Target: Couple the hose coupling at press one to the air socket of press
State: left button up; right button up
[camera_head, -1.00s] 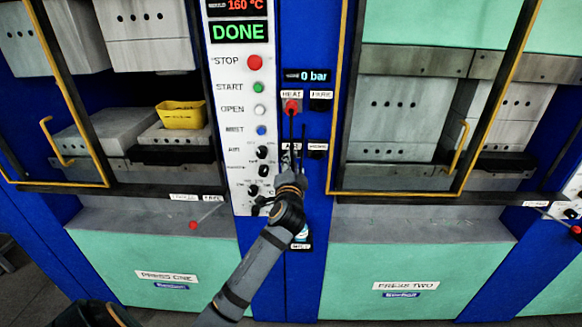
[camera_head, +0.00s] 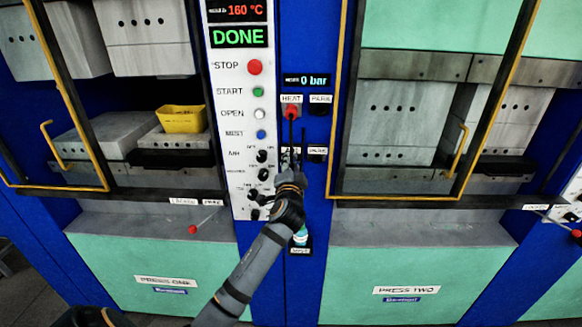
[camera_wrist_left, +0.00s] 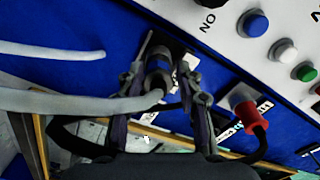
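My left gripper (camera_head: 297,160) is at the blue column between the presses, by the partly covered air label under the red heat plug (camera_head: 291,112). In the left wrist view its two fingers (camera_wrist_left: 162,78) flank the metallic hose coupling (camera_wrist_left: 159,70) and appear shut on it. A pale hose (camera_wrist_left: 80,101) runs left from the coupling. The coupling points at the blue panel. The air socket is hidden behind gripper and coupling, so I cannot tell whether they are joined. The pressure display (camera_head: 307,80) reads 0 bar. My right gripper is not in view.
The red heat plug with its black cable also shows close beside the fingers in the left wrist view (camera_wrist_left: 247,114). Press one's control panel (camera_head: 230,150) reads DONE, left of the gripper. Dark park sockets (camera_head: 317,154) lie right. Yellow-framed guards (camera_head: 334,150) flank the column.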

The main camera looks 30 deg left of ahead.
pick_arm(q)
jog(key=shift+o, duration=1.2)
jog(key=shift+f, duration=0.1)
jog(key=v, duration=1.2)
